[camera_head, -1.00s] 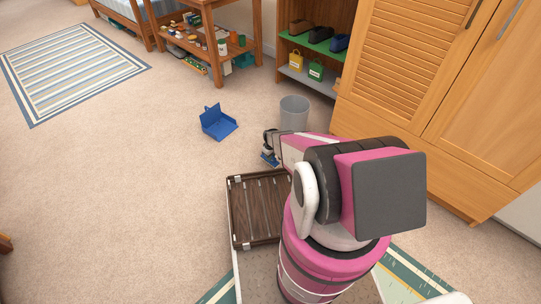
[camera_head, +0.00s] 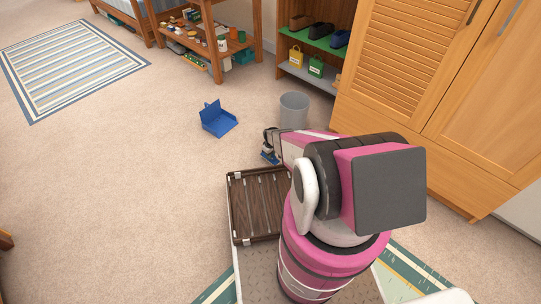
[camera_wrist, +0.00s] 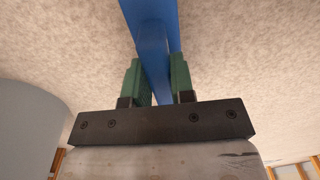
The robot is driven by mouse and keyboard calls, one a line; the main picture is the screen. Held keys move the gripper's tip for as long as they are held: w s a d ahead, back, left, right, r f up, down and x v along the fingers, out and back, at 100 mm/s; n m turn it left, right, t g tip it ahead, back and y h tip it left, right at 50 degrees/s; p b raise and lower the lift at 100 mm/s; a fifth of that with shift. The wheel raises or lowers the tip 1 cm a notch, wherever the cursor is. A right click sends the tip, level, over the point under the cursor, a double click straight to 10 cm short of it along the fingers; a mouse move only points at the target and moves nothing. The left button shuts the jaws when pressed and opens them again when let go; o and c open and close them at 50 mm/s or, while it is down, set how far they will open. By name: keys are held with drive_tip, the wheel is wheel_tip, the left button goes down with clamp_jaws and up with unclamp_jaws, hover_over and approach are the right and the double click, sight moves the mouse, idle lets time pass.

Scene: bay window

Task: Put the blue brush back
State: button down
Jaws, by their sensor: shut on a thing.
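My gripper (camera_wrist: 158,80) is shut on the blue brush (camera_wrist: 150,28), with its green fingers on either side of the blue handle in the wrist view. The far end of the brush runs out of that view at the top. In the head view my gripper (camera_head: 270,150) is small and partly hidden by my arm, and a bit of blue shows just below it, over the carpet. A blue dustpan (camera_head: 217,121) lies on the carpet to the left of and beyond my gripper.
A grey bin (camera_head: 294,110) stands just beyond my gripper and also fills the left of the wrist view (camera_wrist: 28,125). A wooden shelf unit (camera_head: 345,18) and a wardrobe (camera_head: 400,95) stand to the right. Carpet left of the dustpan is clear.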

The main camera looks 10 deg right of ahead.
drive_tip(key=shift+f, duration=0.25)
drive_tip(key=c, duration=0.9)
unclamp_jaws()
wheel_tip(320, 180, up, 11)
drive_tip(key=shift+f, duration=0.1)
drive_tip(key=s+r+m, duration=0.2)
drive_tip(key=s+r, duration=0.5)
drive_tip(key=r, duration=0.6)
drive_tip(key=s+r+m, duration=0.2)
drive_tip(key=s+r, duration=0.5)
drive_tip(key=r, duration=0.6)
drive_tip(key=s+r+m, duration=0.3)
drive_tip(key=s+r, duration=0.4)
drive_tip(key=r, duration=0.7)
